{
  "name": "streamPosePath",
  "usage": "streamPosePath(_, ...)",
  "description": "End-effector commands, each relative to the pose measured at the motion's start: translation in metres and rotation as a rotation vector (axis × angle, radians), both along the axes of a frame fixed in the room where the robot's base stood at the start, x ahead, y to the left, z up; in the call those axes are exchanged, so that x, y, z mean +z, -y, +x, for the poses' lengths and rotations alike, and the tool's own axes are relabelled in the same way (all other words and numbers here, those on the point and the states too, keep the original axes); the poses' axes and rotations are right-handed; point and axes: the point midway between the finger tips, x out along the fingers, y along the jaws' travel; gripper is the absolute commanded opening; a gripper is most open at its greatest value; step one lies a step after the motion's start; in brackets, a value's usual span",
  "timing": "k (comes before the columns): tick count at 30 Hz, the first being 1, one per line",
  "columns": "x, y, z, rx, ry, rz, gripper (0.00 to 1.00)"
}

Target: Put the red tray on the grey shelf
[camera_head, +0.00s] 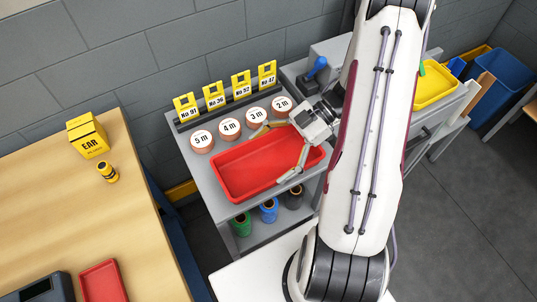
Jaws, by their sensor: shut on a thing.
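The red tray (240,172) is at the grey shelf (217,208), over its top surface in front of the row of round labelled reels. It looks level; I cannot tell whether it rests on the shelf or is held just above it. My gripper (272,155) reaches in from the right with its two fingers spread across the tray, one at the back edge and one at the front right. It is shut on the tray. My arm covers the area to the right of the tray.
Round labelled reels (229,127) and yellow number cards (214,95) line the shelf's back. Several coloured spools (268,210) stand below. A wooden bench (90,210) at left bears a yellow EAR box (87,136) and another red item (103,282). A yellow tray (437,85) is at right.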

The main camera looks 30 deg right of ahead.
Motion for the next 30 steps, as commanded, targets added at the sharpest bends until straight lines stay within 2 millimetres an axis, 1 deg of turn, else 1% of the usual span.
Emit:
streamPosePath(13, -0.0054, 0.0, 0.0001, 0.0, 0.0, 0.001, 0.63)
streamPosePath(14, -0.0055, 0.0, 0.0002, 0.0, 0.0, 0.0, 0.96)
streamPosePath(15, -0.0054, 0.0, 0.0002, 0.0, 0.0, 0.0, 1.0)
streamPosePath(25, -0.0051, 0.0011, 0.0002, 0.0, 0.0, 0.0, 1.0)
streamPosePath(30, -0.0016, 0.0075, 0.0005, 0.0, 0.002, 0.0, 1.0)
